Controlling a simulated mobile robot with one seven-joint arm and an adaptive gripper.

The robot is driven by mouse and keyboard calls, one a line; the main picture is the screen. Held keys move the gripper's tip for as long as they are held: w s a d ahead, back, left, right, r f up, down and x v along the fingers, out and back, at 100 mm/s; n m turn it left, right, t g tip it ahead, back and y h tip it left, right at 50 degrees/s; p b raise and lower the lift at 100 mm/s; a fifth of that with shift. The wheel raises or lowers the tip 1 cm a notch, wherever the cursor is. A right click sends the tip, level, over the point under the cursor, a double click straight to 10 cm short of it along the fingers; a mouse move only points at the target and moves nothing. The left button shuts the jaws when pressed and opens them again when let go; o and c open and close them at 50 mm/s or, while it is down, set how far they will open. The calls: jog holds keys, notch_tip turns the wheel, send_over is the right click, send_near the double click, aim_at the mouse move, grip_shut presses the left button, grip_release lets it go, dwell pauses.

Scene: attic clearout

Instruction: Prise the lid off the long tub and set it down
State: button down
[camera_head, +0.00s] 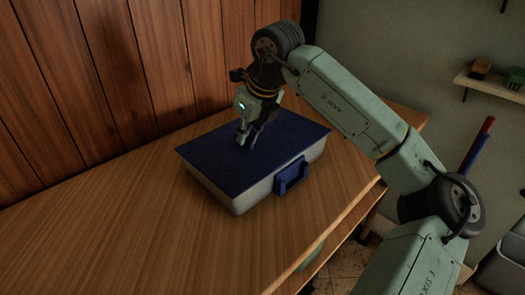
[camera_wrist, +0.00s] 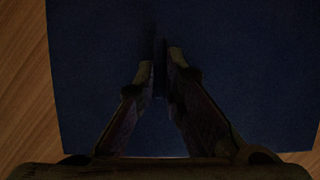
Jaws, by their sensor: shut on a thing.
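The long tub (camera_head: 240,200) is pale grey-white and stands on the wooden table. Its flat dark blue lid (camera_head: 220,165) lies over the top and looks level. A blue clip or handle (camera_head: 291,176) is on the tub's right side. My gripper (camera_head: 244,141) points down at the middle of the lid, shut on a narrow dark part there, which seems to be the lid's grip. In the wrist view the lid (camera_wrist: 255,70) fills most of the picture. My fingertips (camera_wrist: 160,62) close around the dark part, mostly hidden in shadow.
The wooden table (camera_head: 110,235) is clear to the left and front of the tub. A wood-panelled wall (camera_head: 90,80) stands behind. The table's right edge (camera_head: 345,215) runs close to the tub. A shelf (camera_head: 492,86) with small items hangs at the far right.

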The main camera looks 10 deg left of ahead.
jog(key=shift+r, duration=0.2)
jog(key=shift+r+p, duration=0.9)
jog(key=shift+r, duration=0.5)
